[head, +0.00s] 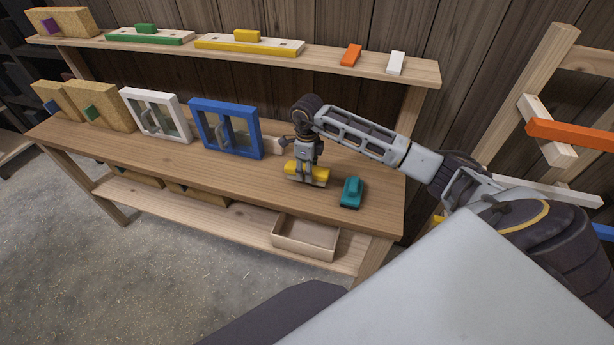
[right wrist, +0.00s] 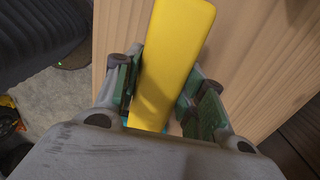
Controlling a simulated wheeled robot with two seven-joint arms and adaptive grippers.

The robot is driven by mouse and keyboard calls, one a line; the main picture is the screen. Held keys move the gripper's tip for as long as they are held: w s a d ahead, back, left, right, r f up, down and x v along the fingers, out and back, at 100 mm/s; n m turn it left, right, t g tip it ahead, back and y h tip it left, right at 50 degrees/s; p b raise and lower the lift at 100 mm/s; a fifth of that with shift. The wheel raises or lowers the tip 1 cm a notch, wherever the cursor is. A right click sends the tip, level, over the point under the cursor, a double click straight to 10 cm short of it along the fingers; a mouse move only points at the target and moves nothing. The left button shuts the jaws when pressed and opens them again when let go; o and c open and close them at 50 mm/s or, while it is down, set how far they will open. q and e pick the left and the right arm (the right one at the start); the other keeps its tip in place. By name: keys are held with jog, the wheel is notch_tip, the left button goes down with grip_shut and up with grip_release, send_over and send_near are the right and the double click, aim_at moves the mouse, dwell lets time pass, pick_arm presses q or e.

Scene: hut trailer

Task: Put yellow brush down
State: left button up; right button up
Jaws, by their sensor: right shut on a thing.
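The yellow brush (head: 318,176) is at the right part of the wooden workbench top (head: 227,164). My right gripper (head: 305,178) reaches down from above and is shut on it. In the right wrist view the yellow brush (right wrist: 176,60) lies between the two green-padded fingers of my right gripper (right wrist: 165,92), with the wood behind it. I cannot tell whether the brush touches the bench top or hangs just above it. My left gripper is not in view.
A teal brush (head: 351,192) stands just right of the yellow one. A blue-framed window (head: 226,128) and a white-framed window (head: 156,114) stand to the left. An open wooden box (head: 304,238) is on the lower shelf. The bench front is clear.

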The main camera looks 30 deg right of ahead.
jog(key=shift+f+p, duration=0.3)
jog(key=shift+f, duration=1.45)
jog(key=shift+f, duration=0.15)
jog(key=o, duration=1.1)
jog(key=shift+r, duration=0.3)
notch_tip(320, 180, up, 10)
jog(key=shift+f+b, duration=0.25)
jog(key=shift+b, duration=0.8)
jog(key=shift+r, duration=1.15)
